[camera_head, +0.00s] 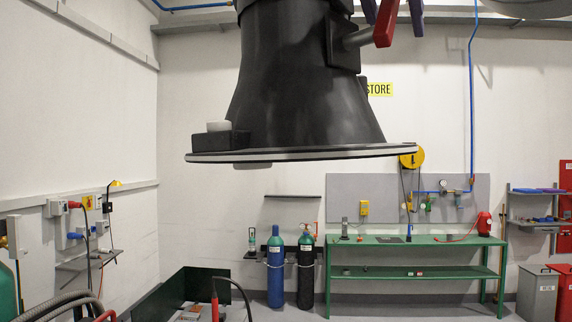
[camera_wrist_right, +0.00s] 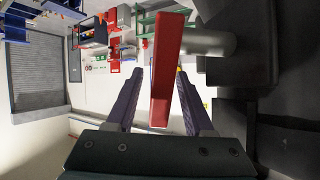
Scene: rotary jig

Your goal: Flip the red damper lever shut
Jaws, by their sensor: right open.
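The red damper lever (camera_head: 385,24) sits on a grey shaft (camera_head: 358,40) at the right side of the black hood (camera_head: 300,85), at the top of the head view. Its upper part is cut off there. My right gripper (camera_head: 394,16) is open, with one purple finger on each side of the lever. In the right wrist view the lever (camera_wrist_right: 167,65) runs between the two fingers of the gripper (camera_wrist_right: 158,74). It appears nearer the right-hand finger; I cannot tell whether they touch. My left gripper is not in view.
The hood's wide rim (camera_head: 300,153) spreads below the lever. A dark block (camera_wrist_right: 226,72) stands close right of the fingers in the wrist view. A green workbench (camera_head: 415,241) and gas cylinders (camera_head: 275,268) stand far behind. Space right of the lever looks open.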

